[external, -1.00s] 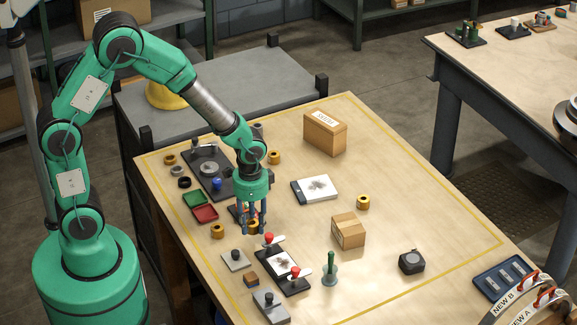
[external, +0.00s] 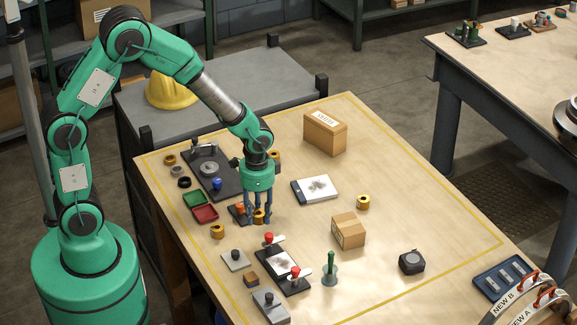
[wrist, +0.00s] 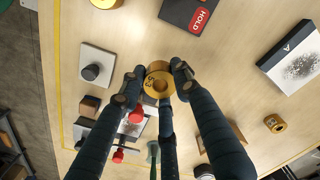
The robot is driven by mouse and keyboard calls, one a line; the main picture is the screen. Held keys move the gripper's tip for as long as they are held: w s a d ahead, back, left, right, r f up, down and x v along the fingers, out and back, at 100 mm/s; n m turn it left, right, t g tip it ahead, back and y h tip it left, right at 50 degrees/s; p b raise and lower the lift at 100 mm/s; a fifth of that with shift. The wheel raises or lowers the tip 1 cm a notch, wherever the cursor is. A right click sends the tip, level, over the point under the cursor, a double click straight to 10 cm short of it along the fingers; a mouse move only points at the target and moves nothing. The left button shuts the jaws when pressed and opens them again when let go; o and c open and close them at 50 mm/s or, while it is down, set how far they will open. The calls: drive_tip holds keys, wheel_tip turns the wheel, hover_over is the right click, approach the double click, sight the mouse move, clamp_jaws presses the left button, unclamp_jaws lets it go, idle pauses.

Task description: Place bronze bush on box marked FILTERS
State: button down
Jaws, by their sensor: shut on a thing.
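My gripper (external: 258,217) is shut on a bronze bush (external: 259,216), held between the fingertips above the table. In the wrist view the bush (wrist: 160,80) shows its bore and dark marks on its face, with dark fingers around it. A brown cardboard box (external: 325,137) with a white label on top stands at the back of the table, right of and beyond my gripper. The label's print is too small to read surely. A smaller cardboard box (external: 348,232) stands to the right of my gripper, nearer the front.
Other bronze bushes stand at the left (external: 217,231) and right (external: 363,202). A white-topped pad (external: 315,189) lies between my gripper and the labelled box. Red-knobbed clamps (external: 282,262) and a green-handled tool (external: 330,270) stand in front. The table's right middle is mostly clear.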

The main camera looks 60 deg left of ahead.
drive_tip(key=w+a+r+p, duration=0.5)
drive_tip(key=w+a+p, duration=0.2)
drive_tip(key=w+a, duration=0.4)
drive_tip(key=w+a+r+p, duration=0.5)
drive_tip(key=w+a, duration=0.6)
drive_tip(key=a, duration=0.4)
drive_tip(key=shift+w+a+p, duration=0.2)
drive_tip(key=shift+w+p, duration=0.2)
drive_tip(key=shift+p, duration=0.45)
drive_tip(key=shift+n, duration=0.3)
drive_tip(key=p, duration=0.3)
hover_over(318, 121)
drive_tip(key=shift+f, duration=0.8)
drive_tip(key=shift+f, duration=0.1)
drive_tip(key=shift+f+p, duration=0.55)
drive_tip(key=shift+f, duration=1.1)
drive_tip(key=shift+f, duration=0.2)
